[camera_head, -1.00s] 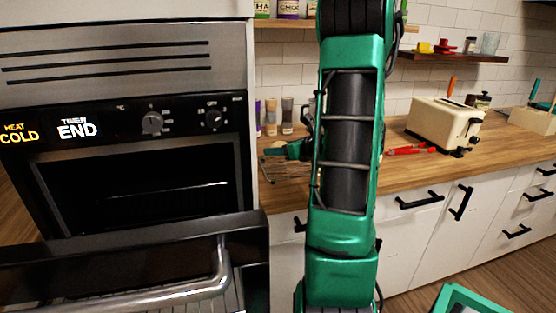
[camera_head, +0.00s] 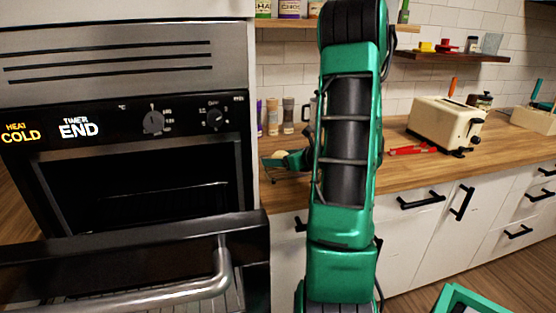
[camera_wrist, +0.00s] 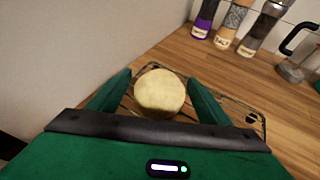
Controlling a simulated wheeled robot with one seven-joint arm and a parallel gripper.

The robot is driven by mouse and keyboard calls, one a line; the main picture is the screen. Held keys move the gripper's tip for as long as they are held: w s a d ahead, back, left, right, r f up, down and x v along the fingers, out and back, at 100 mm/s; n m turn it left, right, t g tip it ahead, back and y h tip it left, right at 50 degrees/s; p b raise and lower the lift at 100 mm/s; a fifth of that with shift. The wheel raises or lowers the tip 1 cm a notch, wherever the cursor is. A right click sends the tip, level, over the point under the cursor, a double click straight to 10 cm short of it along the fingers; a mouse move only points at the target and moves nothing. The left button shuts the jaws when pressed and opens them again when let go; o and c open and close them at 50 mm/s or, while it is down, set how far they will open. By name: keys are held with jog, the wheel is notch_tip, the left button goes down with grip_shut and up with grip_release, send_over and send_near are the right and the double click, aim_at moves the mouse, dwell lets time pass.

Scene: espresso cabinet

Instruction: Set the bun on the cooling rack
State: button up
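The bun (camera_wrist: 160,92) is pale and round, and sits between the two fingers of my gripper (camera_wrist: 160,80) in the wrist view. The fingers stand apart on either side of it, with a narrow gap seen at its left; contact at its right is unclear. The wire cooling rack (camera_wrist: 242,108) shows beneath and beside the bun, on the wooden counter. The bun appears to be on or just over the rack; its underside is hidden. In the head view my gripper (camera_head: 285,161) is small, beside the oven, with the bun (camera_head: 281,154) partly visible.
The oven (camera_head: 120,190) stands at left, its door (camera_head: 130,265) lowered open. Several bottles (camera_head: 288,115) stand behind the rack. A cream toaster (camera_head: 445,122) and red tongs (camera_head: 412,150) are farther right on the counter (camera_head: 415,172). My arm covers the middle.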

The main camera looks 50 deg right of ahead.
jog(key=shift+r, duration=0.15)
jog(key=v, duration=1.1)
jog(key=shift+s+r, duration=0.1)
jog(key=shift+s, duration=0.4)
